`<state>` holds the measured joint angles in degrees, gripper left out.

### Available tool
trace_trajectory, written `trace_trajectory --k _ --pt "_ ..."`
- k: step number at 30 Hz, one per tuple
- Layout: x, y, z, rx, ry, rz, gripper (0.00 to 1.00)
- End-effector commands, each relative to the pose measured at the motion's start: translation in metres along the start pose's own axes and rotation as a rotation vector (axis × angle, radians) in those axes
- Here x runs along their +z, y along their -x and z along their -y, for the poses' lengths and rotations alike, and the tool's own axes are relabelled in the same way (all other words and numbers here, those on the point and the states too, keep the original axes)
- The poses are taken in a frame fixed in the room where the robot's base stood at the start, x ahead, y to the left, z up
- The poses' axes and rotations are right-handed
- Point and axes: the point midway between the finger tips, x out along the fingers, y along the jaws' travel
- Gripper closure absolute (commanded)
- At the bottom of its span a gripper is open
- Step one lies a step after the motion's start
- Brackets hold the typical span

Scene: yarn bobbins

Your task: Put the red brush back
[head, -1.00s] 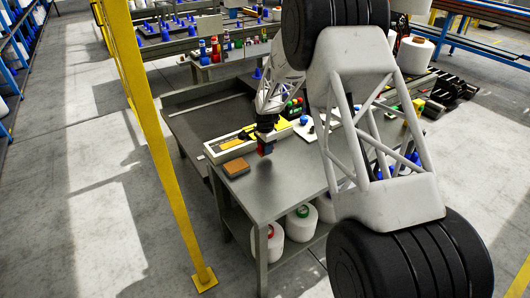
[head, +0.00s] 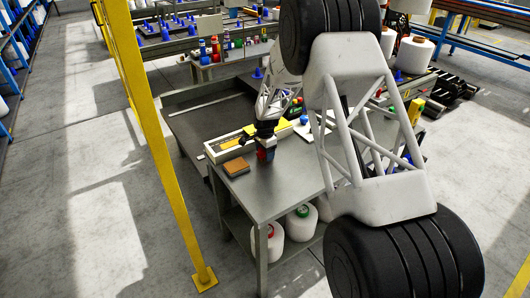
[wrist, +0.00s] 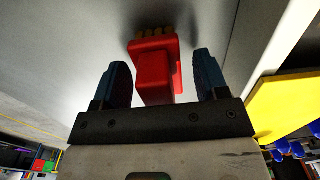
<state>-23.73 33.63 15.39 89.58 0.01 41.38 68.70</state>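The red brush (wrist: 155,70) shows in the wrist view, with its yellowish bristles (wrist: 153,33) at the far end, toward the grey tabletop. My gripper (wrist: 162,78) has its two blue fingers on either side of the brush. In the head view my gripper (head: 266,153) is low over the workbench (head: 270,195), with a little red showing at the fingers. Most of the brush is hidden there.
A brown block (head: 236,167) lies left of my gripper. A pale tray (head: 226,148) with yellow and dark things lies behind it. A yellow post (head: 160,150) rises left of the bench. The bench front is clear.

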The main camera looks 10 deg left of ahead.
Motion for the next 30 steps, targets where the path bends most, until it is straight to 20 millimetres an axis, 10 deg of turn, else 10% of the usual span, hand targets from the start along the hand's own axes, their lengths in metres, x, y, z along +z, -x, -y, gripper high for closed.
trace_trajectory --k 14,30 --pt "0.0 0.012 0.0 -0.001 0.0 0.0 0.33" --pt "0.0 0.09 0.001 -0.002 0.0 -0.001 0.33"
